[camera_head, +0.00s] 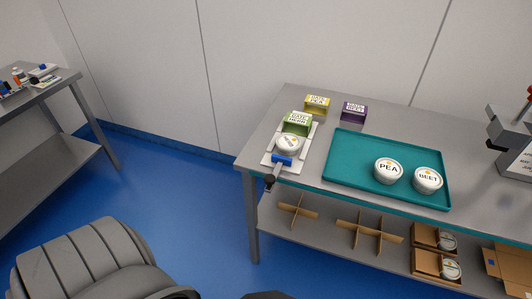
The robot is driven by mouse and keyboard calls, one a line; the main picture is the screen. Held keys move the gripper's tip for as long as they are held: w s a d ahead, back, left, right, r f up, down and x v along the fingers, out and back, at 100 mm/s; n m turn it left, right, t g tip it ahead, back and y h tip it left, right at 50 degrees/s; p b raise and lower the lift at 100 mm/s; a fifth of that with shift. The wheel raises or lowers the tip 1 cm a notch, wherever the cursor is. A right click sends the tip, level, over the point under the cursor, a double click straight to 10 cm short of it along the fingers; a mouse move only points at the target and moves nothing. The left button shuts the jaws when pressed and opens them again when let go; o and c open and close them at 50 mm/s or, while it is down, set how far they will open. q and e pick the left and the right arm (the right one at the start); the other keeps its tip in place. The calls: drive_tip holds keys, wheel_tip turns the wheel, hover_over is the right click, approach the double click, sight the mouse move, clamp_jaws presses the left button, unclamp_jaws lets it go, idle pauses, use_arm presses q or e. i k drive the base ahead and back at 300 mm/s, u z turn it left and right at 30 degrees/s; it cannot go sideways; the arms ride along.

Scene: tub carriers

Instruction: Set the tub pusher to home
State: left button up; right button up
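The tub pusher (282,160) is a blue block at the front end of a white base plate (309,140), near the left end of the steel table. A short grey and dark handle (272,177) sticks out from it toward the table's front edge. A white lidded tub (288,144) sits just behind the blue block, seemingly close against it. A green-labelled carrier sleeve (298,122) stands behind the tub on the same plate. Neither of my grippers is in view.
A teal tray (345,165) holds the PEA tub (388,171) and the BEET tub (427,180). A yellow sleeve (317,105) and a purple sleeve (353,113) stand behind. Cardboard dividers (370,235) lie on the lower shelf. Another table (45,92) stands at left.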

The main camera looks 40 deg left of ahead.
sight(270, 181)
drive_tip(key=u, duration=1.65)
drive_tip(key=i, duration=0.1)
drive_tip(key=z, duration=0.5)
